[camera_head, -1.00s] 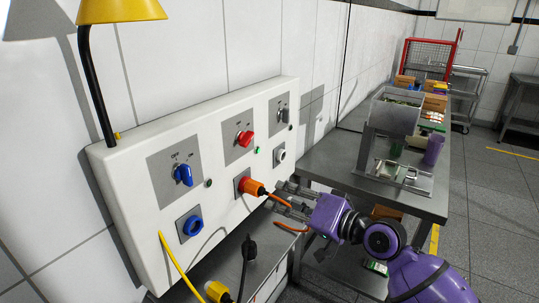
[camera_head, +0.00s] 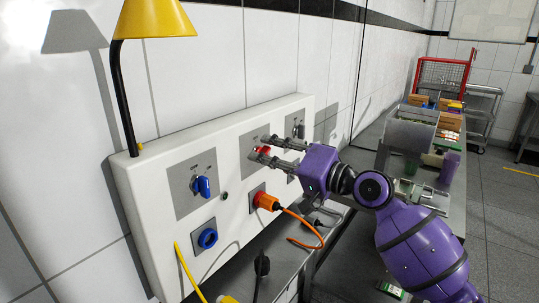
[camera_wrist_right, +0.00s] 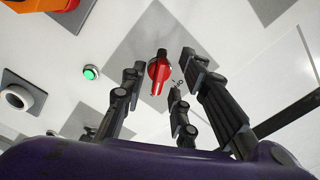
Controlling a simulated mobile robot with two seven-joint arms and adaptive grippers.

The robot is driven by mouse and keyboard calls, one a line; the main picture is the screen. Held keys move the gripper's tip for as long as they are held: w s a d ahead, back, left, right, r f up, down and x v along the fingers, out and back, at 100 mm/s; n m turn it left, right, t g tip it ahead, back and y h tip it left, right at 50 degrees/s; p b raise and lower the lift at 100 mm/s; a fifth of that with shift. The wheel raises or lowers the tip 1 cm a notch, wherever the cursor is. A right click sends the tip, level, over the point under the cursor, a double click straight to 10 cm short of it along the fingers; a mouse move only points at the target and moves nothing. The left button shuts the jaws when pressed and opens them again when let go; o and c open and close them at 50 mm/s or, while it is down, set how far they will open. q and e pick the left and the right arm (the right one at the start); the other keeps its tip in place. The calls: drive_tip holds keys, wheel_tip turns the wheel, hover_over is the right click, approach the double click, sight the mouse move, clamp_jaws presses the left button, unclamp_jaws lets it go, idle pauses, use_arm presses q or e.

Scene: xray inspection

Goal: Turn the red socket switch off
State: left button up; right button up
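The red socket switch (camera_head: 263,150) is a red rotary knob on a grey square plate, on the white wall panel (camera_head: 150,196). My right gripper (camera_head: 267,148) is in front of it with its fingers spread, one above and one below the knob in the head view. In the right wrist view the red switch (camera_wrist_right: 157,76) shows between the open fingers of the right gripper (camera_wrist_right: 161,72). I cannot tell whether any finger touches it. The orange plug (camera_head: 266,201) sits in the socket below the switch. My left gripper is not in view.
A blue switch (camera_head: 201,187) and a blue socket (camera_head: 207,238) are to the left on the panel. A green light (camera_wrist_right: 91,72) is beside the red switch. An orange cable hangs from the plug. A yellow lamp (camera_head: 153,20) stands above the panel.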

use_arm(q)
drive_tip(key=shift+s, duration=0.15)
use_arm(e)
drive_tip(key=shift+w+a, duration=0.1)
clamp_jaws()
use_arm(q)
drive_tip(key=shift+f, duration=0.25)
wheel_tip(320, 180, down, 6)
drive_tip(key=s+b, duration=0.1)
drive_tip(key=b, duration=0.6)
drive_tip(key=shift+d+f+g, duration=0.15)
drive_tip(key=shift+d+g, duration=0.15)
use_arm(e)
drive_tip(key=shift+n, duration=5.9)
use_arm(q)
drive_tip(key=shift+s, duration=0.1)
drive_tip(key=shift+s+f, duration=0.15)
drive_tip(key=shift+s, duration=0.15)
